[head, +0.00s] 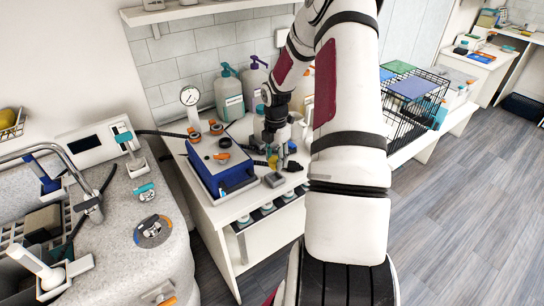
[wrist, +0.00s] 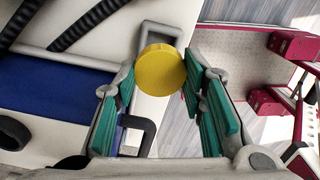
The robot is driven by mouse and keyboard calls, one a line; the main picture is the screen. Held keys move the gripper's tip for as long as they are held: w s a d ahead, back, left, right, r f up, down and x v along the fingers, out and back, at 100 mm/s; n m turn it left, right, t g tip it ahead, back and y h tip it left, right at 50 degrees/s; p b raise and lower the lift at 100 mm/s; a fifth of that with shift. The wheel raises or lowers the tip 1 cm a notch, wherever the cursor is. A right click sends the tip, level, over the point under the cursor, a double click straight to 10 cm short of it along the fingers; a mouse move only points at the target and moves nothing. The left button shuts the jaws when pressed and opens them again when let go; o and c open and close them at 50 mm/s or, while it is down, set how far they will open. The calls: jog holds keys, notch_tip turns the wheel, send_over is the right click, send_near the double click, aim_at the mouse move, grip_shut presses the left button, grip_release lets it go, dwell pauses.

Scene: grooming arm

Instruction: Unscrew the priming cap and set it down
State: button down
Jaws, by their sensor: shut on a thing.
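The blue pump unit (head: 222,172), with a pale top, orange knobs and a dark round opening or knob (head: 225,143), stands on the white counter. My gripper (head: 274,140) is right of it, pointing down. In the wrist view my gripper's teal pads (wrist: 161,92) are closed on a round yellow cap (wrist: 161,70), which sits between the fingertips. In the head view a small yellow part (head: 272,161) shows just below my gripper. The cap's underside is hidden, so I cannot tell whether it touches anything.
A small grey tray (head: 275,180) lies near the counter's front edge, below my gripper. A pressure gauge (head: 190,96) and pump bottles (head: 229,93) stand behind. Black hoses (wrist: 95,22) run nearby. A wire cage (head: 410,95) stands to the right.

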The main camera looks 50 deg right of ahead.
aim_at(275, 169)
jog(key=f+b, duration=0.1)
jog(key=f, duration=0.2)
jog(key=shift+w+f+b, duration=0.2)
jog(key=shift+b, duration=0.2)
jog(key=shift+s+f+b, duration=0.15)
jog(key=shift+f+b, duration=0.55)
jog(key=shift+f, duration=0.45)
jog(key=c, duration=0.9)
grip_release()
jog(key=shift+c, duration=0.2)
notch_tip(275, 169, up, 12)
jog(key=shift+r, duration=0.1)
